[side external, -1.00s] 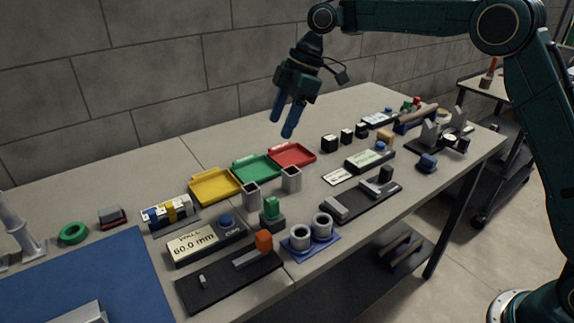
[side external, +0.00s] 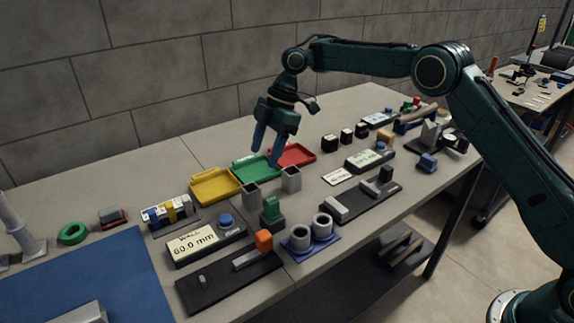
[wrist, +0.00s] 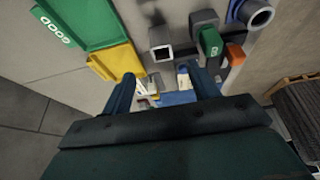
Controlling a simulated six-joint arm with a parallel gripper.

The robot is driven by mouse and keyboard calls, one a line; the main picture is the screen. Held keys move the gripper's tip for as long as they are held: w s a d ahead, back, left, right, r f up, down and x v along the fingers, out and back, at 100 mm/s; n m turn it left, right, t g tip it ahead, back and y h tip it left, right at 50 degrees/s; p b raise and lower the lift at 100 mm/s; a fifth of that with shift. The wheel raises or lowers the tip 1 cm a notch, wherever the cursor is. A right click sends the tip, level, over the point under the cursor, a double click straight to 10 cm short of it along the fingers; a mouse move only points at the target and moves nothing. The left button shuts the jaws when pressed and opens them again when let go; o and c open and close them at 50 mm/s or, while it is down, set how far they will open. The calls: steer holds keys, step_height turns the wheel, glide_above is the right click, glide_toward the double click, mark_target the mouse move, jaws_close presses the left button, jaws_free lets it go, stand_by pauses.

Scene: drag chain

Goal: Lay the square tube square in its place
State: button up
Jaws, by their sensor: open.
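Two grey, open-ended square tubes stand upright on the table: one square tube (side external: 251,196) in front of the yellow tray, the other (side external: 291,180) to its right. In the wrist view, one square tube (wrist: 160,48) shows its hollow end just beyond and between my fingers. I cannot tell which spot is the tube's place.
Yellow (side external: 214,190), green (side external: 247,171) and red (side external: 301,154) trays lie behind the tubes.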

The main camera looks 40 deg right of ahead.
mark_target(251, 195)
steer(key=shift+x, duration=3.8)
steer(key=shift+x, duration=2.6)
steer(key=shift+s, duration=0.1)
steer(key=shift+r, duration=0.1)
steer(key=c, duration=1.3)
steer(key=shift+o, duration=0.2)
step_height(251, 195, up, 10)
